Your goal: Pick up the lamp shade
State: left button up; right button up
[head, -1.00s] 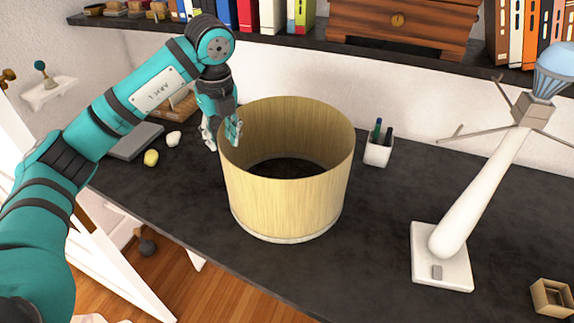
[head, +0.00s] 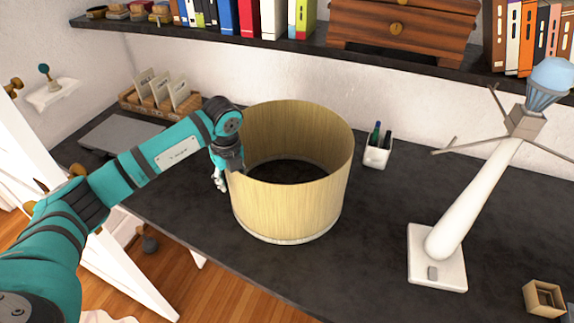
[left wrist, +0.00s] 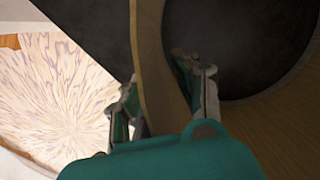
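The lamp shade (head: 290,208) is a wide, open wood-coloured cylinder standing upright on the dark desk in the head view. Its curved wall (left wrist: 152,75) runs down through the left wrist view. My left gripper (head: 229,181) is at the shade's left rim, pointing down. In the left wrist view its fingers (left wrist: 160,93) are spread astride the wall, one outside and one inside. Firm contact on both sides does not show. In the head view the inner finger is hidden by the shade. My right gripper is not in view.
A white lamp stand (head: 470,205) with a blue bulb (head: 552,78) and thin side arms stands at the right. A pen cup (head: 378,152) is behind the shade. A shelf (head: 300,42) with books hangs above.

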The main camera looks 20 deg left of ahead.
pick_arm(q)
grip_shut()
jog(key=shift+w+a+r, duration=0.1)
jog(key=shift+r, duration=0.05)
dwell(0.7)
